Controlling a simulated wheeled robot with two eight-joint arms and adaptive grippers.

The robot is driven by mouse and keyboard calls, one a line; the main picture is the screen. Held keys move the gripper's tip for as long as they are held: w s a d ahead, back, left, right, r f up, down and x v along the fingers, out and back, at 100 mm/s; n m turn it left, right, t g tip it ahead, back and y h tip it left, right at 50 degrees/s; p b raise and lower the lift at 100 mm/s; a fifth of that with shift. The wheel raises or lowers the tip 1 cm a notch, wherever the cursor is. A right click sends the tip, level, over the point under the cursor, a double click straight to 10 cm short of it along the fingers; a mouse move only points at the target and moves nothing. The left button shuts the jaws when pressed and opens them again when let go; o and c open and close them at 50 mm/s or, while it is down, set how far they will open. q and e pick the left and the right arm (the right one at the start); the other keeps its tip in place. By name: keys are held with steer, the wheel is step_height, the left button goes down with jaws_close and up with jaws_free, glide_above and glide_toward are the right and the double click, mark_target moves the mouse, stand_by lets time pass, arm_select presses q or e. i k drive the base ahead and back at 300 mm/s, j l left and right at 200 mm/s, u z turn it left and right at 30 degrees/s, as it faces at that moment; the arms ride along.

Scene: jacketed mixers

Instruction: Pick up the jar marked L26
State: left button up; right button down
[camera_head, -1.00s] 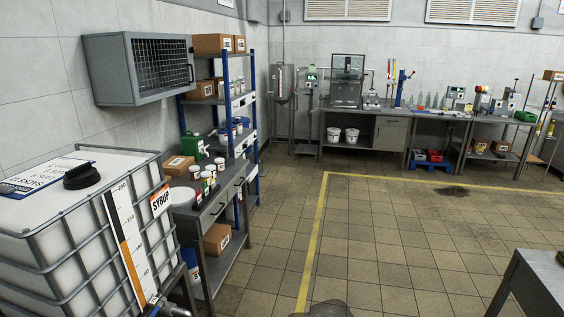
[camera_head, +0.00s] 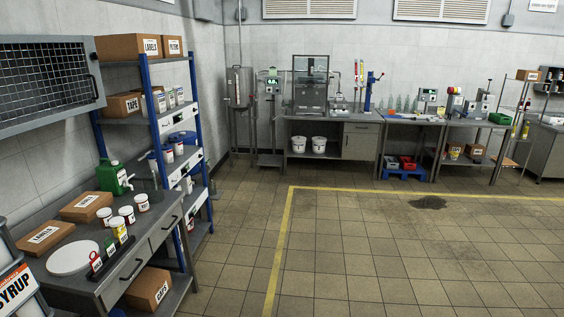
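Several small white jars with dark or coloured labels stand on the grey workbench at the left, among them one jar (camera_head: 104,216), another jar (camera_head: 126,214) and a third jar (camera_head: 142,202). A yellow-labelled jar (camera_head: 118,229) stands by a small dark rack at the bench's front. More jars (camera_head: 177,146) stand on the blue-posted shelf behind. The markings are too small to read, so I cannot tell which jar is L26. Neither of my grippers shows in this view.
The grey workbench (camera_head: 62,284) has cardboard boxes (camera_head: 86,206), a white round lid (camera_head: 73,258) and a green jug (camera_head: 113,177) on it. The blue-posted shelf (camera_head: 157,121) stands beyond. A wire-fronted wall cabinet (camera_head: 42,85) juts out at upper left. The tiled floor (camera_head: 340,260) is open to the right.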

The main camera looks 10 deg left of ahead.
mark_target(142, 202)
steer(key=i+u, duration=0.15)
steer(key=i, duration=0.35)
steer(key=i+u, duration=0.15)
steer(key=i, duration=0.35)
steer(key=i+l+u, duration=0.1)
steer(key=i, duration=0.4)
steer(key=i+l+u, duration=0.15)
steer(key=i, duration=0.3)
steer(key=i+l+u, duration=0.15)
steer(key=i, duration=0.35)
steer(key=i+j+u, duration=0.2)
steer(key=i+u, duration=0.6)
steer(key=u, duration=0.15)
steer(key=i+l+u, duration=0.1)
steer(key=i+u, duration=0.35)
steer(key=i+l+u, duration=0.25)
steer(key=u, duration=0.25)
steer(key=i+l+u, duration=0.15)
steer(key=i+u, duration=0.35)
steer(key=i+l, duration=0.05)
